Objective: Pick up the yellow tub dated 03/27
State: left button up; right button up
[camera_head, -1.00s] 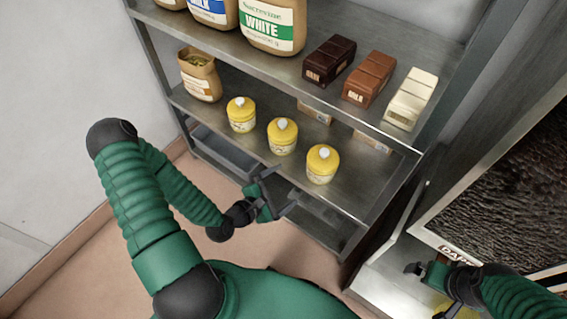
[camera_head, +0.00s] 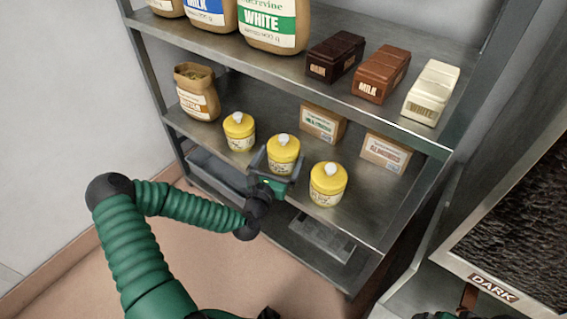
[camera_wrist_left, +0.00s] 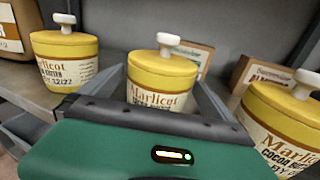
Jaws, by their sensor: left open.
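Three yellow tubs with white knobs stand in a row on the middle shelf: the left tub (camera_head: 239,132), the middle tub (camera_head: 283,154) and the right tub (camera_head: 328,184). My left gripper (camera_head: 280,160) is open, with one finger on each side of the middle tub. In the left wrist view the middle tub (camera_wrist_left: 162,78) stands between the fingers, and the gripper body hides its lower label.
A brown open bag (camera_head: 197,92) stands left of the tubs. Two small cartons, one (camera_head: 322,124) and an almonds one (camera_head: 386,152), stand behind. The upper shelf edge (camera_head: 300,82) overhangs, with chocolate blocks and bags. A grey bin (camera_head: 215,172) sits below.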

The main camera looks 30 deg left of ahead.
pick_arm(q)
jog(key=x, duration=0.3)
jog(key=shift+f+b, duration=0.3)
jog(key=shift+b, duration=0.1)
jog(key=shift+r, duration=0.1)
jog(key=c, duration=1.5)
jog(key=shift+r, duration=0.1)
jog(key=shift+c, duration=1)
